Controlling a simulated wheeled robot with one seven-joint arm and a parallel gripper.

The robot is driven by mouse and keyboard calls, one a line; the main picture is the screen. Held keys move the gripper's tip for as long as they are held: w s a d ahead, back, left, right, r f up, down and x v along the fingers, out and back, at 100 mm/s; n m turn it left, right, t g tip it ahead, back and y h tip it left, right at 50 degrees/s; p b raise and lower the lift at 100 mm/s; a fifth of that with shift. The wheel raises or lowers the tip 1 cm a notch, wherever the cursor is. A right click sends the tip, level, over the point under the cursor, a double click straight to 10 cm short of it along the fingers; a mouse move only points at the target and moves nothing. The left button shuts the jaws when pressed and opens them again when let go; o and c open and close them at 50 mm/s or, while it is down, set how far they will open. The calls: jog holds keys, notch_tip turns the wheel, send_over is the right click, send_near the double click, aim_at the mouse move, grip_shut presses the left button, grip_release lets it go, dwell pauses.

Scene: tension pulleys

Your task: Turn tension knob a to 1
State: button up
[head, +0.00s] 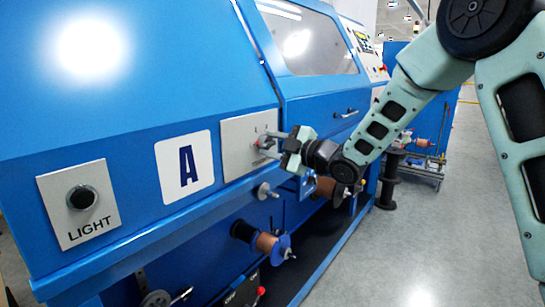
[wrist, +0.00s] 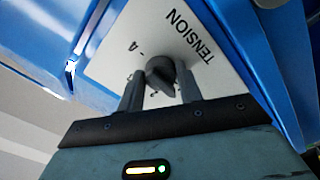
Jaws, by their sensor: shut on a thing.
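The tension knob (wrist: 160,72) is a dark round knob with a raised grip on a pale plate (wrist: 113,57) that reads TENSION. A 4 mark shows at its upper left in the wrist view; another mark by the left finger is partly hidden. My gripper (wrist: 161,86) has one finger on each side of the knob and is shut on it. In the head view my gripper (head: 268,142) reaches the grey plate (head: 236,150) on the blue machine, right of the A sign (head: 186,167). There the knob is mostly hidden by the fingers.
A LIGHT plate with a black button (head: 82,198) is at the left on the blue machine (head: 120,120). Below the panel are a spindle (head: 265,190) and copper wire spools (head: 265,243).

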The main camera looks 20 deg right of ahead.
jog(key=shift+f+n+b, duration=0.1)
jog(key=shift+n+b, duration=0.3)
jog(key=o, duration=1)
jog(key=v, duration=1.7)
jog(key=shift+s+d, duration=0.15)
